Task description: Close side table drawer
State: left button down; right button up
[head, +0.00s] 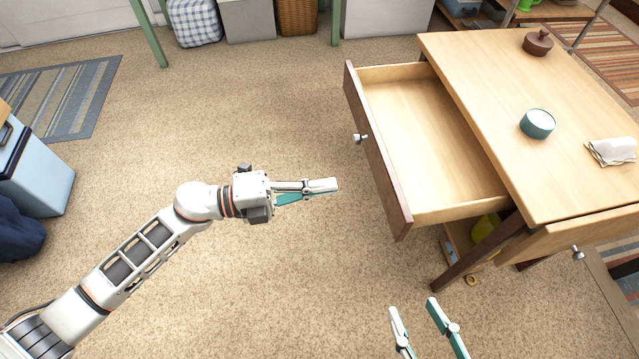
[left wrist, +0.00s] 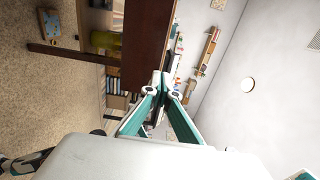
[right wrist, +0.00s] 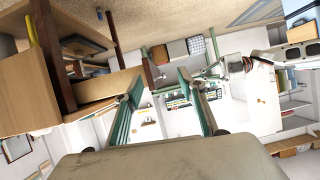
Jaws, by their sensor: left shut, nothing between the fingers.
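The side table (head: 480,90) has a light wood top. Its drawer (head: 425,130) is pulled far out to the left and is empty inside. The dark brown drawer front (head: 373,145) carries a small metal knob (head: 360,138). My left gripper (head: 336,187) is shut and empty, left of the drawer front and apart from it in the head view. In the left wrist view a dark brown panel (left wrist: 148,45), probably the drawer front, stands just beyond the fingertips. My right gripper (head: 412,304) is open and empty, below the drawer in the picture; its spread fingers also show in the right wrist view (right wrist: 158,82).
A second drawer front with a knob (head: 577,252) is at the table's lower right corner. A teal round container (head: 537,123), a brown lidded pot (head: 538,43) and a white cloth-like item (head: 612,151) are on top. Carpet (head: 240,110) left of the drawer is clear.

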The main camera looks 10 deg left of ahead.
aim_at(388, 178)
pick_arm(q)
jog(key=b+x, duration=0.1)
jog(key=x, duration=0.8)
jog(key=shift+f, duration=0.2)
jog(key=shift+w+d+r, duration=0.1)
jog(key=shift+w+d, duration=0.1)
jog(key=shift+d, duration=0.35)
pick_arm(e)
jog(key=shift+s+a+f+m, duration=0.1)
jog(key=shift+s+a+m, duration=0.05)
jog(key=shift+a+m, duration=0.25)
jog(key=shift+s+a+f+m, duration=0.1)
jog(key=shift+a+m, duration=0.2)
jog(key=shift+a, duration=0.2)
pick_arm(q)
jog(key=shift+d, duration=0.1)
